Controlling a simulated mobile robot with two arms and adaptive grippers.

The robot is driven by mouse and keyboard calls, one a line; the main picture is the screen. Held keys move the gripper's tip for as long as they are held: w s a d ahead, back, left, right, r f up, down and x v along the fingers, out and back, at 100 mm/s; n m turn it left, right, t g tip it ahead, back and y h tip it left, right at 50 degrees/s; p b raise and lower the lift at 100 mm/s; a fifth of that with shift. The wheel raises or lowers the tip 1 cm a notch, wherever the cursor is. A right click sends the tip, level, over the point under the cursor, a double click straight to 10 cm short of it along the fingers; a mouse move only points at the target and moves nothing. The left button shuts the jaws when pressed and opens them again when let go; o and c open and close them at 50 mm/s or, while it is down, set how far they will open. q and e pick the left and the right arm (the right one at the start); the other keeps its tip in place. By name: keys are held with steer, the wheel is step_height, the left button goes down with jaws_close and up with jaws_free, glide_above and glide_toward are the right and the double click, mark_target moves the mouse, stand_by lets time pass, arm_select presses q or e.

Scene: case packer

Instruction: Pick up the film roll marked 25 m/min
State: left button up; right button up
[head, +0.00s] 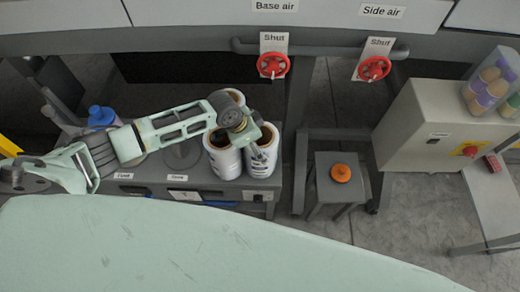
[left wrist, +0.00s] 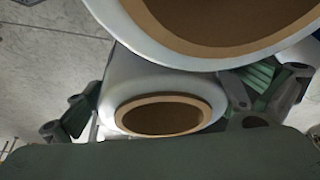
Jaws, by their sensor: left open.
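Print on the front rolls is too small to read, so I cannot tell which is marked 25 m/min. My left gripper (head: 252,134) is open over the top of the front right roll. In the left wrist view, a roll (left wrist: 108,82) lies between the spread fingers, and another roll (left wrist: 105,12) shows close at the top. My right gripper is not in view.
Red valve wheels (head: 273,65) (head: 374,68) hang behind. A stool with an orange knob (head: 340,173) and a control box (head: 425,130) stand to the right.

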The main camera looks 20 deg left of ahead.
arm_select(q)
steer(key=shift+s+x, duration=0.25)
steer(key=shift+x, duration=0.8)
steer(key=shift+f, duration=0.1)
steer(key=shift+w+a, duration=0.1)
steer(key=c, duration=1.7)
steer(key=shift+w+r, duration=0.15)
steer(key=shift+r, duration=0.05)
steer(key=shift+c, duration=0.6)
